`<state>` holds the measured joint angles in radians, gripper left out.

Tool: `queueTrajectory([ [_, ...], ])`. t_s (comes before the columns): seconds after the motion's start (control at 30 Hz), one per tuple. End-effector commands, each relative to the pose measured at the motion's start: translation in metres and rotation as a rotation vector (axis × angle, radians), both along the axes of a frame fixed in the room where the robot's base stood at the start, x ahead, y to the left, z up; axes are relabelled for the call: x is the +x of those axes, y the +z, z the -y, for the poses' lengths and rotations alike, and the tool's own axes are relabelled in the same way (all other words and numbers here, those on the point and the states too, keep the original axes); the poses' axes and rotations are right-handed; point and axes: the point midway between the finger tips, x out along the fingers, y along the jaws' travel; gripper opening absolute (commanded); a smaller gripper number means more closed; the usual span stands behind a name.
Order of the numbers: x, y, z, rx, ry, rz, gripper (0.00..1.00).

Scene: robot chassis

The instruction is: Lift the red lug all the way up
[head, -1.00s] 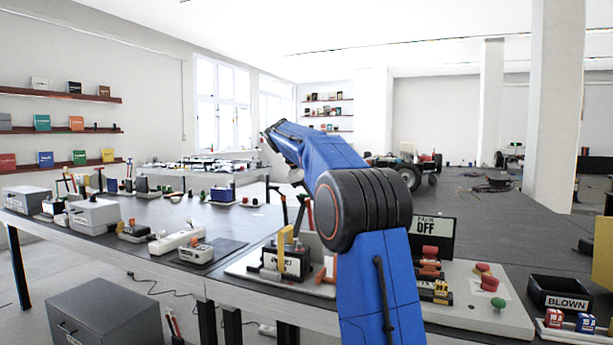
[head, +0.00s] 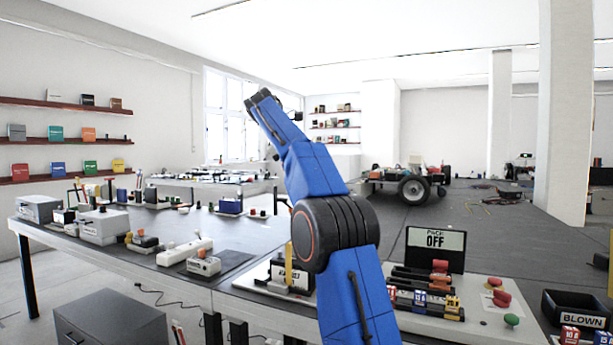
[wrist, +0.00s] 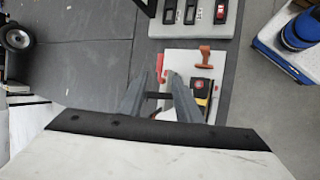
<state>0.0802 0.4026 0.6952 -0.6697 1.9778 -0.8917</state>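In the wrist view a narrow red piece, which looks like the red lug (wrist: 160,63), stands at the left edge of a white plate (wrist: 184,60). It shows just beyond the fingertips of my gripper (wrist: 161,76). The two grey fingers are apart, with a gap between them; I cannot tell whether either touches the red piece. An orange T-shaped handle (wrist: 205,54) and a yellow-and-black meter (wrist: 201,90) are to its right. In the head view the meter (head: 290,275) is partly behind my blue arm. My gripper and the red lug cannot be made out there.
A sign reading OFF (head: 435,250) stands behind a fuse panel (head: 480,322) right of my arm. A black bin marked BLOWN (head: 578,312) is at the far right. Grey boxes (head: 103,226) and small devices fill the left bench.

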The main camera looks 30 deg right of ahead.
Motion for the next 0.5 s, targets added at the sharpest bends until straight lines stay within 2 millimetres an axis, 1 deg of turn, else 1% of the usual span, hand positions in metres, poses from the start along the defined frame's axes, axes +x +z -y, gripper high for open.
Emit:
queueTrajectory([
  [0.3,-0.0002,0.0012,-0.0009,0.000,-0.001,-0.001,0.31],
  [0.37,-0.0004,0.0014,-0.0006,0.001,0.000,0.000,0.17],
  [0.4,-0.0014,0.0019,0.0002,0.003,0.002,0.003,0.07],
  [0.43,-0.0027,0.0024,0.0015,0.007,0.004,0.007,0.00],
  [0.5,-0.0076,0.0034,0.0057,0.025,0.016,0.022,0.00],
])
